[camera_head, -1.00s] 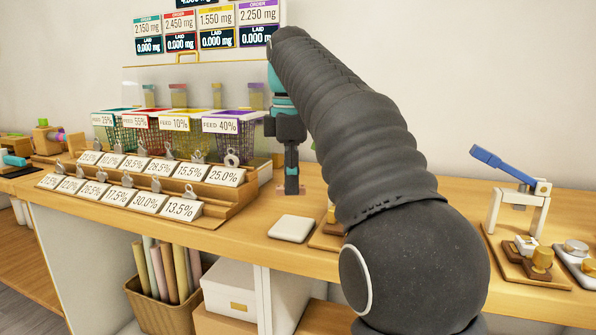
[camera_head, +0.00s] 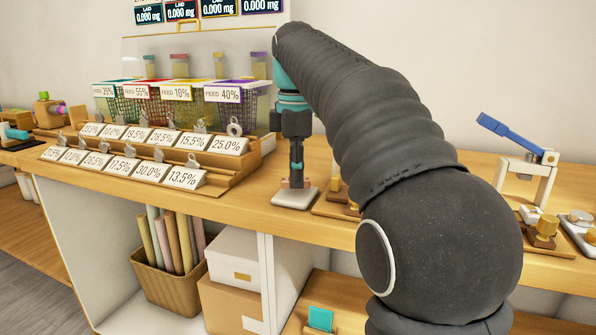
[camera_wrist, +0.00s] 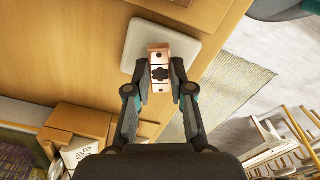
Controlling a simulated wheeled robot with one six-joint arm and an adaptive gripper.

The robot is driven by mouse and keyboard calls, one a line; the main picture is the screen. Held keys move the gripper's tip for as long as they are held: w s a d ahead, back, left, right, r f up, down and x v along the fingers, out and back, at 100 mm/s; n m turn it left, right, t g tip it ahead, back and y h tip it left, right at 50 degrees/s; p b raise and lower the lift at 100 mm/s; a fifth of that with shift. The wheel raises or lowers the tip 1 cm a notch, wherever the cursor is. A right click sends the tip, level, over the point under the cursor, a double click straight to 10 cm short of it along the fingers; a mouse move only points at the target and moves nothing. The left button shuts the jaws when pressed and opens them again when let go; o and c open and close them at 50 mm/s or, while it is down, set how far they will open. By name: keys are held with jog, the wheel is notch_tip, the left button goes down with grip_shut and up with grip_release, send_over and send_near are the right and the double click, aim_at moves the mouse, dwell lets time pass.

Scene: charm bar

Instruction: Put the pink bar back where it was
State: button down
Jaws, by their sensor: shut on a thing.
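The pink bar (camera_wrist: 160,54) is a copper-pink block with dark dots and a dark cross-shaped mark, held between the fingertips of my gripper (camera_wrist: 160,74) in the wrist view. In the head view my gripper (camera_head: 296,183) points straight down, and a small end of the pink bar (camera_head: 284,183) shows beside the fingertips. Gripper and bar are over the white square pad (camera_head: 292,199), also visible in the wrist view (camera_wrist: 138,40). I cannot tell whether the bar touches the pad. The fingers hide part of the bar.
A stepped wooden rack (camera_head: 222,167) with percent cards stands left of the pad. Coloured feed baskets (camera_head: 236,114) stand behind it. A wooden tray (camera_head: 335,205) is close right of the pad, partly behind my arm. A blue-handled press (camera_head: 527,170) stands farther right.

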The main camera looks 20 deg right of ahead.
jog(key=shift+f+b, duration=0.35)
jog(key=shift+f, duration=0.25)
jog(key=c, duration=0.9)
grip_release()
jog(key=shift+c, duration=0.2)
